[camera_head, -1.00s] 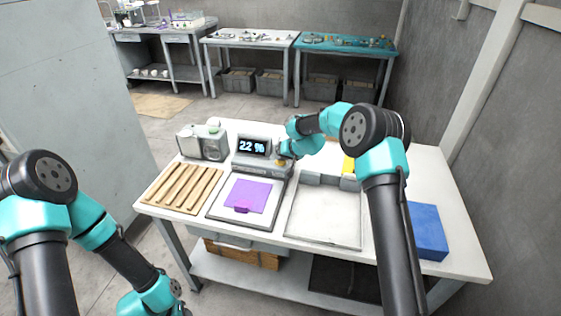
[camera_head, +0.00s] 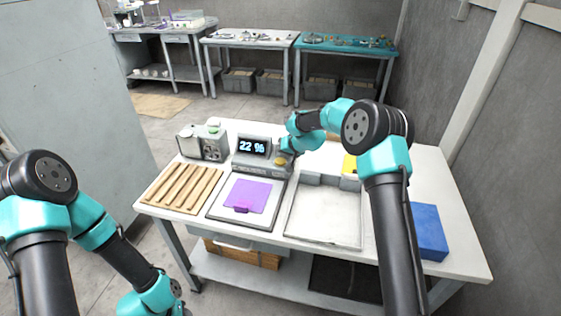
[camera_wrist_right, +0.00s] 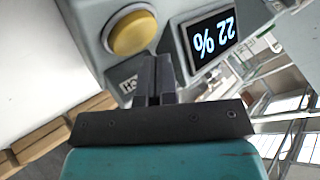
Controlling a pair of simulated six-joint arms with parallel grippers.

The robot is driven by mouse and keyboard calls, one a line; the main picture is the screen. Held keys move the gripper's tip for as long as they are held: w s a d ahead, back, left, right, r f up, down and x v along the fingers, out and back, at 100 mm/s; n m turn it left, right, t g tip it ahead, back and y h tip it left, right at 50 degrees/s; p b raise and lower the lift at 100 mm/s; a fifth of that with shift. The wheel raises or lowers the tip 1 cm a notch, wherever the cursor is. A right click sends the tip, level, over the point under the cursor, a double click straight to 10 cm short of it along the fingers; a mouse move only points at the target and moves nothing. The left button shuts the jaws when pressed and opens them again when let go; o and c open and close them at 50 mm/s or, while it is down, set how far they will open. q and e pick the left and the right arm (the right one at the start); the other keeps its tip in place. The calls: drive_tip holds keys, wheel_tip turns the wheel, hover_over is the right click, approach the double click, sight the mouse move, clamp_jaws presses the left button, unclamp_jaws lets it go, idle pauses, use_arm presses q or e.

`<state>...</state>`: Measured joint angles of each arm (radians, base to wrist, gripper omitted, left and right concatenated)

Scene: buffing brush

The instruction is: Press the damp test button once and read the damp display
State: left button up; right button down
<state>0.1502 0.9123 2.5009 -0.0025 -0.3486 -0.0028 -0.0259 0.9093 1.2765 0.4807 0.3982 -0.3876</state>
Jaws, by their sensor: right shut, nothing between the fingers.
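The damp display (camera_head: 253,147) reads "22 %" in the head view. It also shows in the right wrist view (camera_wrist_right: 211,37), rotated, with the same reading. The yellow damp test button (camera_wrist_right: 130,33) is on the same grey device, beside the display; in the head view the button (camera_head: 281,161) is small and close to my right gripper. My right gripper (camera_wrist_right: 154,62) is shut and empty, its fingertips close to the button but to one side of it in the wrist view. My left arm is at the left, and its gripper is not clearly visible.
A purple sheet (camera_head: 247,195) lies on a plate in front of the device. Wooden strips (camera_head: 184,187) lie at left, and a grey box (camera_head: 202,143) stands behind them. An empty tray (camera_head: 325,212) and a blue block (camera_head: 428,232) are to the right.

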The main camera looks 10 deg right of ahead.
sight(282, 160)
drive_tip(key=shift+r, duration=2.55)
